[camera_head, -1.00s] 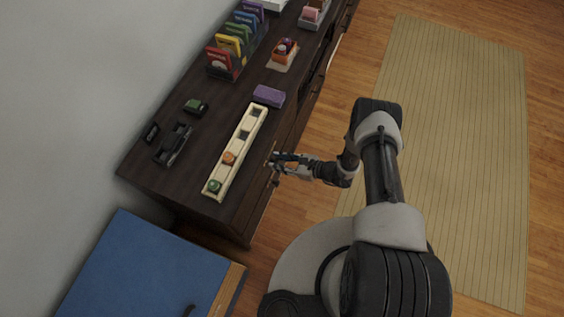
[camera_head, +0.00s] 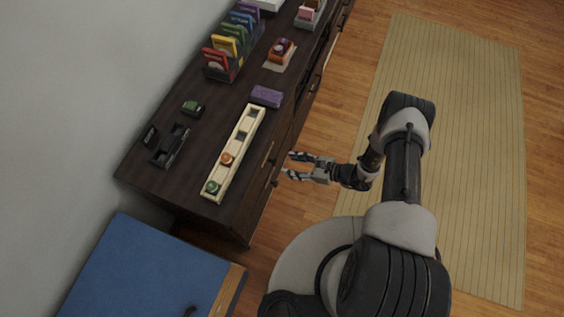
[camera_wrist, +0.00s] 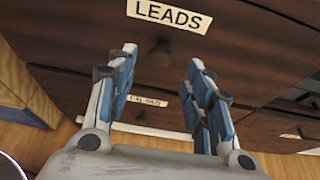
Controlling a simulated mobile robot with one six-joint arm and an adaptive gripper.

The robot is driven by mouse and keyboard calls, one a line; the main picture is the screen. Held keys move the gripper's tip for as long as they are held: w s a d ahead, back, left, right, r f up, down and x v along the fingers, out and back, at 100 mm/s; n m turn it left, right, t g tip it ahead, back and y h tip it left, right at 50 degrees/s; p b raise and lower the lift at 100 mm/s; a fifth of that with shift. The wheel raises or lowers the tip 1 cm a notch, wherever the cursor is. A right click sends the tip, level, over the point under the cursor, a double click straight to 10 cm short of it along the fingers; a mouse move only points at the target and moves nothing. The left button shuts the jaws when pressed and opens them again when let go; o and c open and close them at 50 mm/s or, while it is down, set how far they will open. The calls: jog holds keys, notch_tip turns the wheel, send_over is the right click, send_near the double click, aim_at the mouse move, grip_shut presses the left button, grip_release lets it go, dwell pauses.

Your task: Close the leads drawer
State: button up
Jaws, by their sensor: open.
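The leads drawer (camera_wrist: 225,42) shows at the top of the wrist view, a dark brown front with a white "LEADS" label (camera_wrist: 168,14) and a round dark knob (camera_wrist: 160,53). In the head view its front is on the near end of the dark cabinet, and no clear gap shows between it and the cabinet top. My gripper (camera_head: 288,165) is open and empty, its fingers pointing at the cabinet front and apart from it. In the wrist view the blue-padded fingers (camera_wrist: 162,57) frame the knob without touching it.
The dark cabinet top (camera_head: 192,165) holds a cream tray (camera_head: 238,145), a purple block (camera_head: 266,96) and several coloured packs. A blue-topped unit (camera_head: 145,270) stands at lower left. Floor and rug (camera_head: 460,150) are clear.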

jog(key=v, duration=0.5)
dwell(0.4)
notch_tip(320, 180, up, 31)
jog(key=n+g+h, duration=0.3)
jog(key=n+g, duration=0.3)
jog(key=n, duration=0.6)
jog(key=s+d+r+n+t+h, duration=0.3)
jog(key=s+r+n+h, duration=0.1)
jog(key=s+r, duration=0.4)
jog(key=s+d+r+n+t+h, duration=0.3)
jog(key=s+r+n+h, duration=0.2)
jog(key=s+r, duration=0.4)
jog(key=shift+s+d+r+n+h, duration=0.15)
jog(key=shift+d+r+n+h, duration=0.25)
jog(key=shift+r, duration=1)
jog(key=shift+a, duration=0.1)
